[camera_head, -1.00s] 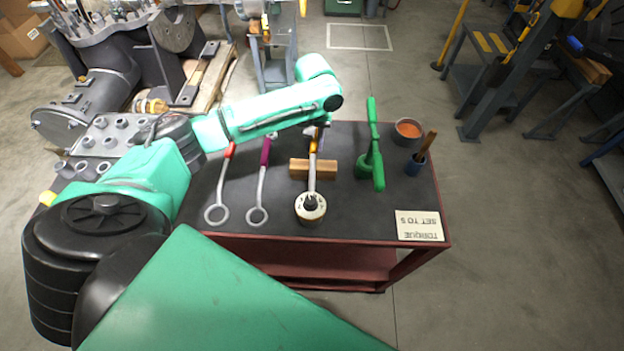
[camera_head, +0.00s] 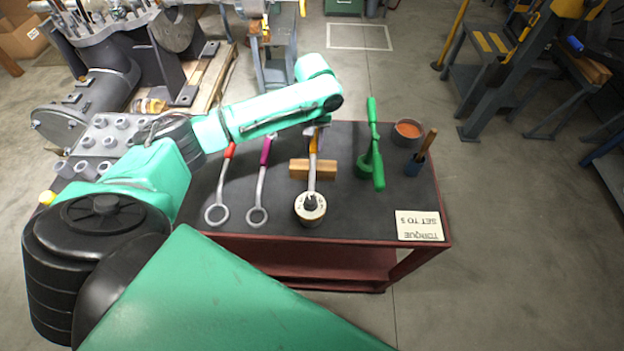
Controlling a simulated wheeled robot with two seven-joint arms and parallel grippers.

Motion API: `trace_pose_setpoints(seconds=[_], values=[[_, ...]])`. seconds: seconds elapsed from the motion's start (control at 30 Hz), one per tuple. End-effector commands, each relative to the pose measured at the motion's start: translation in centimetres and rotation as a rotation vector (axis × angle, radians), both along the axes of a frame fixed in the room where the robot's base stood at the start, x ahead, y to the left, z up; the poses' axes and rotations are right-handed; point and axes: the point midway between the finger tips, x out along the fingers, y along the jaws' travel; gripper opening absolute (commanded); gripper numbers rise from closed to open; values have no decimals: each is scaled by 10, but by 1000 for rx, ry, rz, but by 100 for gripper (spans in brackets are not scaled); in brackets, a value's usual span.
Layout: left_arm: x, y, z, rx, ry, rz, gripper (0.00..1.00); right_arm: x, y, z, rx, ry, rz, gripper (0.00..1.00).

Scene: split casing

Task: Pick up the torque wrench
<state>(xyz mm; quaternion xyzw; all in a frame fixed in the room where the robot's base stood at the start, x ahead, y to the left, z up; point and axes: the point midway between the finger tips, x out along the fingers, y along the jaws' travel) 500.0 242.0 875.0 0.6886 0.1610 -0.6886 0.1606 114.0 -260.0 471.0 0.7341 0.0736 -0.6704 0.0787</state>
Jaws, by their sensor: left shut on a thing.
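The torque wrench (camera_head: 312,175) lies on the dark cart top, pointing toward me, with its shaft across a wooden block (camera_head: 299,168). Its round, pale-rimmed head with a black centre is at the near end. Its orange grip is at the far end, partly hidden under my left arm. My left gripper (camera_head: 317,129) is shut on the torque wrench at that grip, and the arm mostly hides its fingers. My right gripper is not in view.
Two ring spanners, one red-handled (camera_head: 221,184) and one purple-handled (camera_head: 262,182), lie left of the wrench. A green tool (camera_head: 374,150) stands to its right. A cup of orange stuff (camera_head: 408,130), a brush pot (camera_head: 414,167) and a label card (camera_head: 419,226) are on the right.

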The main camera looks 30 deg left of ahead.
Motion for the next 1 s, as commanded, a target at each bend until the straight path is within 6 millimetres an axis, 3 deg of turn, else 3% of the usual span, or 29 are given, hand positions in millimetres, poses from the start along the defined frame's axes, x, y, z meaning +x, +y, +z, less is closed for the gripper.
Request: trace_pose_setpoints(seconds=[0.47,0.63,0.77,1.0], values=[[1,0,2,-1,-3,0,0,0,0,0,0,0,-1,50],[1,0,15,-2,-3,0,0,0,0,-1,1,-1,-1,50],[2,0,41,-2,-7,0,0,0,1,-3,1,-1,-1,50],[2,-1,129,-3,-9,-1,0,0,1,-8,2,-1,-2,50]])
